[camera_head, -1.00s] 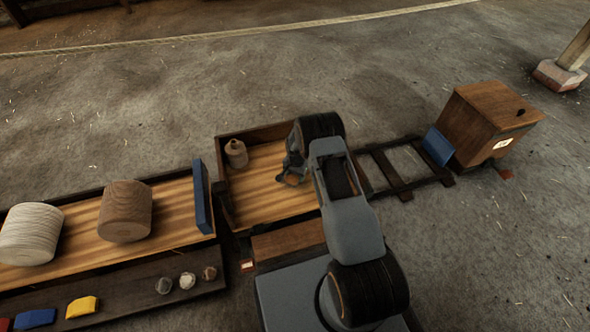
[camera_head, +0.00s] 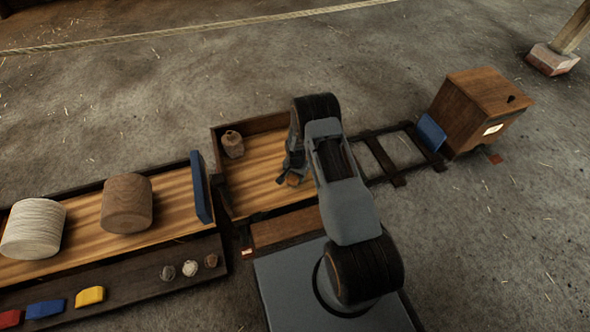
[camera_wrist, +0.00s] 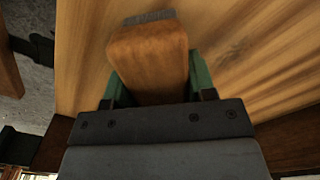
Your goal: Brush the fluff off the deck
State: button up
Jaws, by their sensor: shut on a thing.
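The deck (camera_head: 250,182) is a striped wooden floor inside a low dark-walled tray in the head view. It also fills the upper part of the wrist view (camera_wrist: 245,50). My gripper (camera_wrist: 150,85) is shut on a wooden-handled brush (camera_wrist: 150,55) with a strip of grey bristles at its far end. In the head view my gripper (camera_head: 292,170) is low over the deck's right part, and my arm hides the deck's right end. I cannot tell if the bristles touch the wood. No fluff can be made out in either view.
A small brown jug-like object (camera_head: 232,145) stands in the deck's back left corner. A blue upright board (camera_head: 201,187) divides it from a left bed with a brown drum (camera_head: 127,204) and a white rope spool (camera_head: 33,229). Rails lead right to a wooden box (camera_head: 483,110).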

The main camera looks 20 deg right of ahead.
jog(key=shift+s+f, duration=0.15)
jog(key=shift+s, duration=0.75)
jog(key=shift+d, duration=0.85)
jog(key=shift+w+d+b, duration=0.1)
jog(key=shift+w+b, duration=0.75)
jog(key=shift+w, duration=0.1)
jog(key=shift+w+r+b, duration=0.2)
jog(key=shift+w+b, duration=0.35)
jog(key=shift+w, duration=0.4)
jog(key=shift+w+f+b, duration=0.25)
jog(key=shift+w+b, duration=0.6)
jog(key=shift+b, duration=0.1)
jog(key=shift+w+r+b, duration=0.1)
jog(key=shift+w+b, duration=0.65)
jog(key=shift+w, duration=0.15)
jog(key=shift+w+b, duration=0.75)
jog(key=shift+b, duration=0.1)
jog(key=shift+w+r, duration=0.15)
jog(key=shift+w, duration=0.9)
